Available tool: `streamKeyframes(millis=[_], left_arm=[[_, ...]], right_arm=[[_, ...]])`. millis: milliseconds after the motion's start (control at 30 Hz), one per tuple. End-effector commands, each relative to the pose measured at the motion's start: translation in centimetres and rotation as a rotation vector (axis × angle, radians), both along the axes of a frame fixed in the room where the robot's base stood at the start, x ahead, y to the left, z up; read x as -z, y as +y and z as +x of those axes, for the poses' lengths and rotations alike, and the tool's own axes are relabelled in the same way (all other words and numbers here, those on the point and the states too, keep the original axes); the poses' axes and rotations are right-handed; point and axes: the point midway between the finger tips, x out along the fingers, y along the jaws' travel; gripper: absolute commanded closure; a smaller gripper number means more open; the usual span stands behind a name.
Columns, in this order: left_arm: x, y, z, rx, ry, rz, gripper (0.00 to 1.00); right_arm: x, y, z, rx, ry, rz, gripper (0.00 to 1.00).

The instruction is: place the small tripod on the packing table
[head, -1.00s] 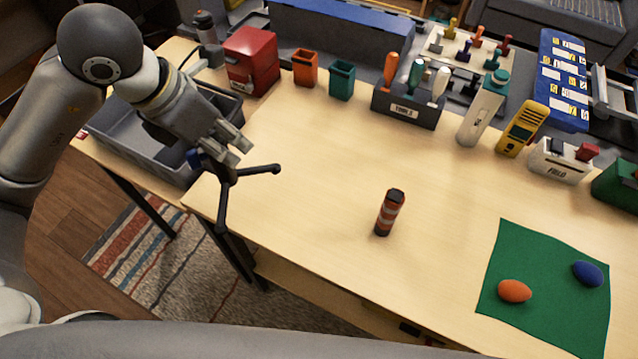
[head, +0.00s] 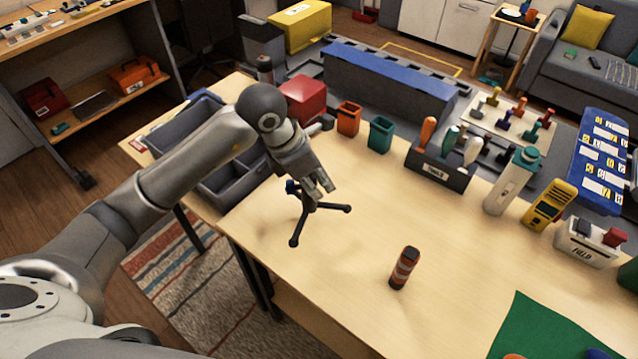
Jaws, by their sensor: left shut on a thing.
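The small tripod (head: 301,223) is black with splayed legs. My left gripper (head: 321,190) is shut on its upper part. The tripod is over the left part of the light wood table (head: 345,255), inside its front-left edge. I cannot tell whether its feet touch the tabletop. The gripper's fingers hide part of the tripod's top. My right gripper is not in view.
A grey bin (head: 232,190) is at the left. Orange (head: 349,118) and teal (head: 380,134) cups and a tool holder (head: 437,167) line the back. A green mat (head: 535,325) lies front right.

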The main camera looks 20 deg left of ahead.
Motion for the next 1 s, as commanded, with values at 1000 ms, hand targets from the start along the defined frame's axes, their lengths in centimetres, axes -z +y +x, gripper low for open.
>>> streamKeyframes(millis=[1000], left_arm=[[5.3, 0.0, 1.7, 0.0, -0.001, -0.001, 0.65]], right_arm=[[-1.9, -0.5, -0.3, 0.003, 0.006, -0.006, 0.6]])
